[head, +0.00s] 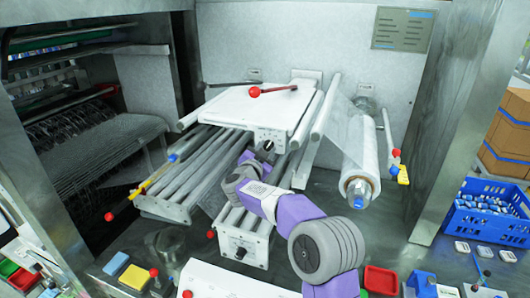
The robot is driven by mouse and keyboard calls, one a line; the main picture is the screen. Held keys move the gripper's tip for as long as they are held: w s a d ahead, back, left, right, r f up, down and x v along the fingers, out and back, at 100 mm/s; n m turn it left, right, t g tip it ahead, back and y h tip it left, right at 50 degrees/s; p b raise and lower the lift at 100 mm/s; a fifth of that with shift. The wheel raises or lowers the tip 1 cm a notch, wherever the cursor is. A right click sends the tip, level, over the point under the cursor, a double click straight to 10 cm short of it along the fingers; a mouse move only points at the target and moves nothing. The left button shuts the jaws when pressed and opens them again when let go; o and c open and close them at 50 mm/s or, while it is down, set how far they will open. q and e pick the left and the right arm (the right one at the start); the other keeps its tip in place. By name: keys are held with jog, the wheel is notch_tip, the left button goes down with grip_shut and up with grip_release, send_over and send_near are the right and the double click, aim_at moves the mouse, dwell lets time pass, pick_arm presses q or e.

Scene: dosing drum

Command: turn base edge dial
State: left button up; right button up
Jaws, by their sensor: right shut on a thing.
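A white flat-topped unit (245,108) stands in the middle of the head view, with a panel along its front edge. My right gripper (267,148) comes up from the lower right and reaches this front edge. It is shut on a small dark dial there; the gripper hides most of the dial. A second dark dial (240,252) sits on the white front panel of the lower roller unit, below my right arm, with nothing touching it. My left gripper is not in view.
A red-knobbed lever (254,91) lies across the top of the white unit. A clear film roll (360,160) hangs to the right. Coloured trays and a blue crate (490,212) stand lower right. Metal rollers (185,170) lie left of the gripper.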

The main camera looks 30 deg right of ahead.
jog(key=o, duration=1.1)
jog(key=shift+c, duration=0.2)
jog(key=b+v, duration=0.1)
jog(key=v, duration=0.6)
jog(key=shift+s+a, duration=0.2)
jog(key=shift+a, duration=0.05)
jog(key=shift+r, duration=0.1)
